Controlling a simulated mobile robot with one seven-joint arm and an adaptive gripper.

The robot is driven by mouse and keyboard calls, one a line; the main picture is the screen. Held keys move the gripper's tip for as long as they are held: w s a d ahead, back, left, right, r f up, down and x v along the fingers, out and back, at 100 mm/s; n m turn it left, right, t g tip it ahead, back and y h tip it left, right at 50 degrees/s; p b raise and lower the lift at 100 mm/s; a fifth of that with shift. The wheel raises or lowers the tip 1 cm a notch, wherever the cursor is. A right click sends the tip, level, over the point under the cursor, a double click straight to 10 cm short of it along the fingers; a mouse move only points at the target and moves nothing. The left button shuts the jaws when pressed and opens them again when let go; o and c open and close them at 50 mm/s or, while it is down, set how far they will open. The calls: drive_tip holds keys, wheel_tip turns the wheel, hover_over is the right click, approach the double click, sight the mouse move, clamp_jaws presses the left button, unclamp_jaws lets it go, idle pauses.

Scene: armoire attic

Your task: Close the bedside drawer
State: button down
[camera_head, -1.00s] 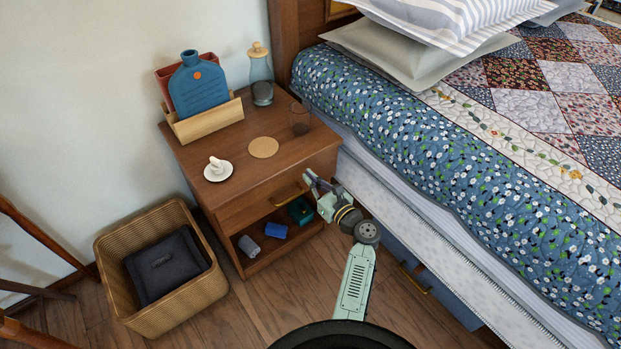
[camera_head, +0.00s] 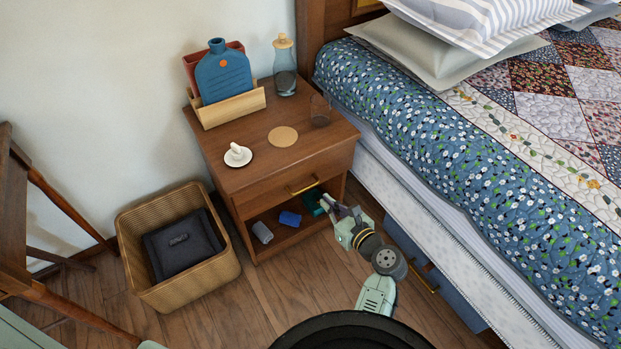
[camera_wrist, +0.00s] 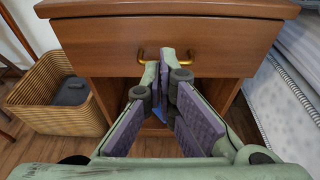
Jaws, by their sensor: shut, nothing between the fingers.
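The wooden bedside table (camera_head: 216,170) stands against the wall beside the bed. Its drawer (camera_head: 270,197) is under the top, and its front looks flush or nearly flush with the table; a small gap cannot be ruled out. The brass handle (camera_head: 303,186) is on the drawer front and also shows in the wrist view (camera_wrist: 142,56). My gripper (camera_head: 328,203) is shut and empty, in front of the table and just right of and below the handle.
An open shelf below the drawer holds a grey roll (camera_head: 262,233) and a blue item (camera_head: 290,218). A wicker basket (camera_head: 135,226) stands left of the table. The bed (camera_head: 450,190) is close on the right. A glass (camera_head: 320,110) stands near the top's right edge.

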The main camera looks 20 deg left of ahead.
drive_tip(key=s, duration=0.1)
drive_tip(key=p, duration=0.2)
approach(293, 175)
drive_tip(key=shift+h, duration=0.3)
drive_tip(key=x, duration=0.4)
drive_tip(key=shift+w+a, duration=0.2)
drive_tip(key=shift+a, duration=0.05)
drive_tip(key=shift+x, duration=0.8)
drive_tip(key=shift+r, duration=0.2)
